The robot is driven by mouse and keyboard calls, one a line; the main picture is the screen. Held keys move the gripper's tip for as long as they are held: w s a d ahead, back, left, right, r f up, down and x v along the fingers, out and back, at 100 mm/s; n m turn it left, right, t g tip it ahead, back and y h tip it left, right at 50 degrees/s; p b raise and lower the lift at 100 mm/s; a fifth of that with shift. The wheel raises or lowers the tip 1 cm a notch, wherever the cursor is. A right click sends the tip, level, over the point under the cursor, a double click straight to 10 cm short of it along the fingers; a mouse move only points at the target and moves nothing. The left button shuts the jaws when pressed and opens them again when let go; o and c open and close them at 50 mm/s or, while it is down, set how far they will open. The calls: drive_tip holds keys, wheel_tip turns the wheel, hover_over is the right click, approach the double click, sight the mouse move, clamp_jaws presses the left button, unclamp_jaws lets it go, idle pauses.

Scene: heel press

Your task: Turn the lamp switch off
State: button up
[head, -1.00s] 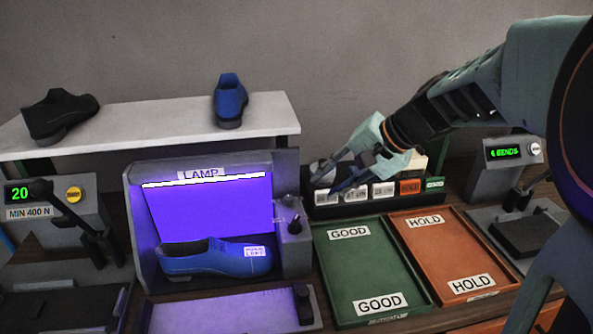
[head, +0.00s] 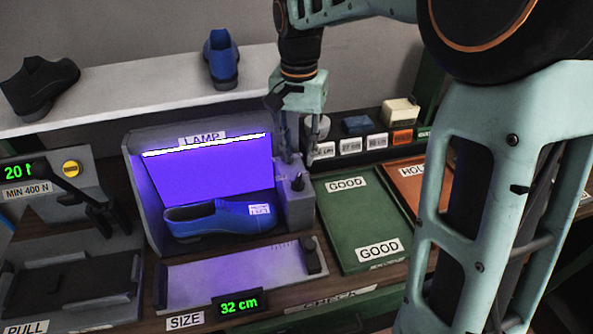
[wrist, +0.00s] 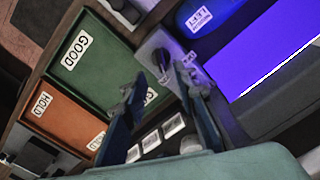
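The lamp booth (head: 135,180) glows purple inside, with a bright strip under its LAMP label; its lit panel also shows in the wrist view (wrist: 265,45). The lamp switch (head: 297,183) is a dark knob on the grey box at the booth's right side. The knob also shows in the wrist view (wrist: 162,58), just beyond and between my fingertips. My gripper (head: 298,158) points down above the switch box, open and empty. Its spread fingers show in the wrist view (wrist: 160,78). I cannot tell how close the fingertips are to the knob.
A blue shoe (head: 205,222) lies in the booth. The green GOOD tray (head: 365,218) and orange HOLD tray (head: 408,183) are to the right. Small labelled blocks (head: 350,147) stand behind them. A shelf (head: 130,97) with two shoes is at the back.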

sight(298, 178)
wheel_tip(298, 178, down, 7)
drive_tip(key=shift+r, duration=0.1)
idle(0.3)
clamp_jaws()
